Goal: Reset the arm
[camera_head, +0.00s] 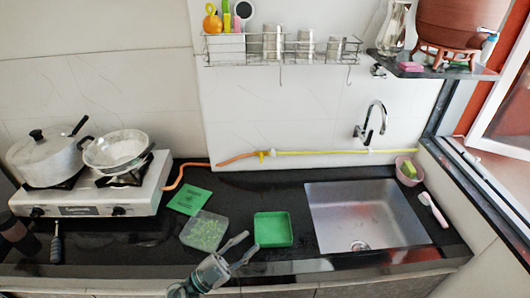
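My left gripper (250,243) comes in from the bottom edge and sits over the front of the black counter. Its two grey fingers are spread apart and point up and to the right, with nothing between them. The fingers lie just in front of a green square tray (273,229), and I cannot tell whether they touch it. My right gripper is not in view. The brown clay waterpot (460,22) stands at the top right on a reddish stand on a dark wall shelf (440,70); its top is cut off.
A clear container with green pieces (204,231) lies left of the tray, near a green packet (189,201). A steel sink (367,214) is at right. A stove (95,190) with a lidded pot (45,155) and pan (117,149) is at left. A wire rack (282,48) hangs above.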

